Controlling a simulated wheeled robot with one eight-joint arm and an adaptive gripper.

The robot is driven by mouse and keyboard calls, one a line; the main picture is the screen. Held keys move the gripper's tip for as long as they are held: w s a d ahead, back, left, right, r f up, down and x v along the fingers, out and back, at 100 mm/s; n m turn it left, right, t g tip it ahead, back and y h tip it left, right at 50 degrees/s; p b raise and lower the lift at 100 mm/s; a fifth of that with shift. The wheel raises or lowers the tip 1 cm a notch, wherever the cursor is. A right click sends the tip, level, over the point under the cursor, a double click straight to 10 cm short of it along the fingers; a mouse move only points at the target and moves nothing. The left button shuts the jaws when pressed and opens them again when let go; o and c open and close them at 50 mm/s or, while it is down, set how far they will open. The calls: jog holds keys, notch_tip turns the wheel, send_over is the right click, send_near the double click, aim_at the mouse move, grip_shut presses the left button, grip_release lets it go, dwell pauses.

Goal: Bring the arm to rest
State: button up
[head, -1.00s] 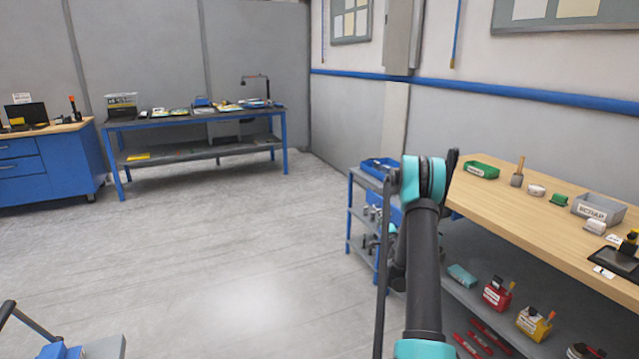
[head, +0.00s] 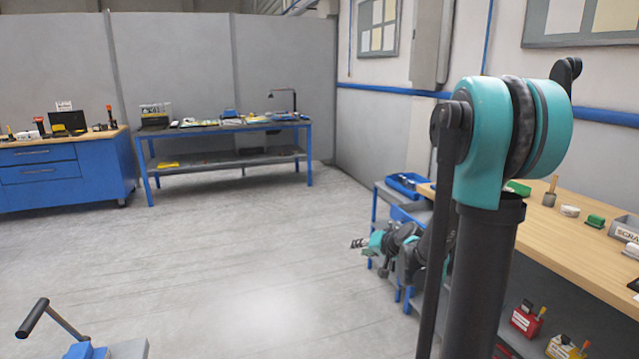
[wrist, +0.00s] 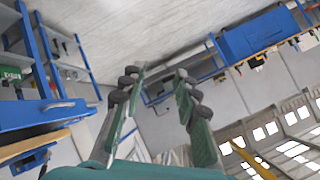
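My arm rises large at the right of the head view, with dark links and a teal elbow joint. My gripper (head: 360,243) shows beyond the arm, raised in front of the blue shelf cart and pointing left. In the wrist view my gripper (wrist: 160,76) has its two dark green fingers apart, with only background between them. It is open and holds nothing. Part of the wrist is hidden behind the arm's dark links.
A wooden workbench (head: 590,270) runs along the right, close to my arm. A blue cart (head: 378,200) stands at its far end. A dark-topped table (head: 225,128) and a blue drawer cabinet (head: 60,175) stand at the back. The middle floor (head: 230,250) is clear.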

jog(key=s+d+f+n+g+h, duration=0.1)
jog(key=s+d+f+h, duration=0.1)
jog(key=s, duration=0.7)
jog(key=s+d+f+g+h, duration=0.1)
jog(key=s+f+g, duration=0.1)
jog(key=s, duration=0.7)
jog(key=s+d+f+n+g+h, duration=0.1)
jog(key=s+d+f+g+h, duration=0.1)
jog(key=s, duration=0.7)
jog(key=shift+s+d+f+n+h, duration=0.3)
jog(key=shift+s+d+f, duration=0.1)
jog(key=shift+f, duration=0.5)
